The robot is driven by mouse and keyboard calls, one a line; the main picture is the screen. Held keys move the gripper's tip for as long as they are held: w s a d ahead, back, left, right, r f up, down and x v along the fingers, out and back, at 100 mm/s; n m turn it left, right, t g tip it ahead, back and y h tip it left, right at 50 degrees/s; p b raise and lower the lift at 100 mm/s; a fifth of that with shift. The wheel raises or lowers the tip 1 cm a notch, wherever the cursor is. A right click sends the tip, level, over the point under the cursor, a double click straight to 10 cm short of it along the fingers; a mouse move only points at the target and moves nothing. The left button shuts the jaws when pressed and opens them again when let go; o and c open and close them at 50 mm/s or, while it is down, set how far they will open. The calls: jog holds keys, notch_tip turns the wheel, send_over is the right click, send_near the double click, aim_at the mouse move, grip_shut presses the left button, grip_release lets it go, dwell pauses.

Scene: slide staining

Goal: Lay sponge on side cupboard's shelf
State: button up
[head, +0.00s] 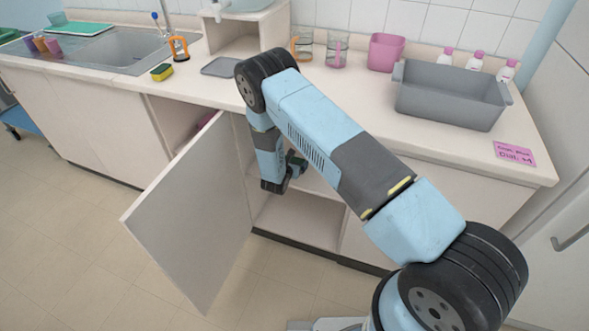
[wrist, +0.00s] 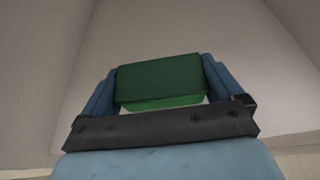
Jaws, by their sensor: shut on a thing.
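My gripper (head: 292,170) reaches into the open cupboard under the counter. In the wrist view my gripper (wrist: 160,85) is shut on a green sponge-like block (wrist: 160,78), dark green on the face and brighter green along the lower edge. Its blue fingers press both sides. In the head view the block is dark and mostly hidden by my gripper. The cupboard's shelf (head: 318,184) shows beside my gripper, partly hidden by my arm. I cannot tell whether the block touches it. A yellow and green sponge (head: 161,72) lies on the counter.
The cupboard door (head: 195,215) stands wide open to the left of my gripper. The cupboard floor (head: 300,222) looks bare. A grey tub (head: 450,95), a pink bin (head: 386,52), glass beakers and several bottles stand on the counter (head: 370,110).

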jog(key=shift+w+f, duration=0.55)
jog(key=shift+f, duration=0.2)
jog(key=shift+w+f, duration=0.55)
jog(key=shift+f, duration=0.2)
jog(key=shift+s+f, duration=0.1)
jog(key=shift+f, duration=1.25)
jog(key=o, duration=0.7)
jog(key=shift+o, duration=0.2)
jog(key=v, duration=1.2)
